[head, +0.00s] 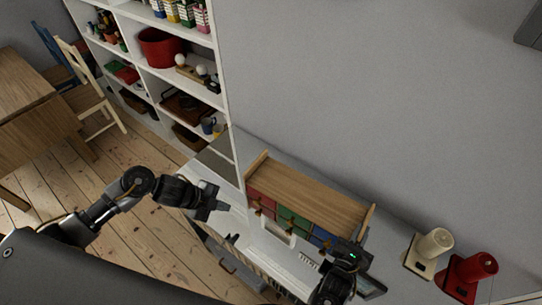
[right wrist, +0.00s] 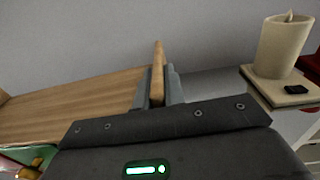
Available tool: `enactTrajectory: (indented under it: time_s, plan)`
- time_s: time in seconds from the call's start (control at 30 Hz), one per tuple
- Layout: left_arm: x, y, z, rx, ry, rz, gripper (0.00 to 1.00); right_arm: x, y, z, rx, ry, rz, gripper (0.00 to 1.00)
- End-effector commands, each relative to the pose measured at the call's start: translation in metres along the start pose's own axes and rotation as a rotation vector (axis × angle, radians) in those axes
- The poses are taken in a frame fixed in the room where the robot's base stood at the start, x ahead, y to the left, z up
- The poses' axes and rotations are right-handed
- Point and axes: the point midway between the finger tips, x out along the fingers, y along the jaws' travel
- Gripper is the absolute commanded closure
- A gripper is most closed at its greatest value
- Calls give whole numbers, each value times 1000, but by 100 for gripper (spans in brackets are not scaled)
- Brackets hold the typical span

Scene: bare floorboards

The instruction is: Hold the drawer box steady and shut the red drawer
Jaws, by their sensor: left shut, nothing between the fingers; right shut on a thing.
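The wooden drawer box (head: 310,197) stands on the white surface against the wall, with red, green and blue fronts. The red drawer (head: 263,201) is at its left end; how far it stands out is hard to tell. My left gripper (head: 214,206) is shut and empty, in front and to the left of the red drawer, apart from it. My right gripper (head: 355,247) is at the box's right end. In the right wrist view its fingers (right wrist: 157,88) are shut on the upright wooden side panel (right wrist: 158,62) of the box, whose top (right wrist: 70,105) extends left.
A cream device (head: 430,250) and a red one (head: 470,277) stand right of the box. White shelves (head: 222,75) with a red pot (head: 160,46) rise at the left. A wooden table (head: 25,85) and chairs stand farther left on floorboards.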

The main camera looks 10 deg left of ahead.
Motion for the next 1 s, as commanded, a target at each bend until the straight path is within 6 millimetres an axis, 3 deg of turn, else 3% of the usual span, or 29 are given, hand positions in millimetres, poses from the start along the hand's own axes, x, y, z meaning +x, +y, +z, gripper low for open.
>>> enactTrajectory:
  time_s: [0.2, 0.23, 0.4, 0.77, 1.0]
  plan:
    - [0, 0, 0, 0, 0, 0, 100, 0, 0, 1, 1, -1, -1, 100]
    - [0, 0, 0, 0, 0, 0, 100, 1, 0, 1, 1, -1, -1, 87]
    - [0, 0, 0, 0, 0, 0, 100, 0, 0, 0, 0, -1, -2, 64]
    - [0, 0, 0, 0, 0, 0, 100, -5, 0, 0, 0, 0, -1, 64]
    - [0, 0, 0, 0, 0, 0, 100, -47, 0, -1, 0, 2, 0, 64]
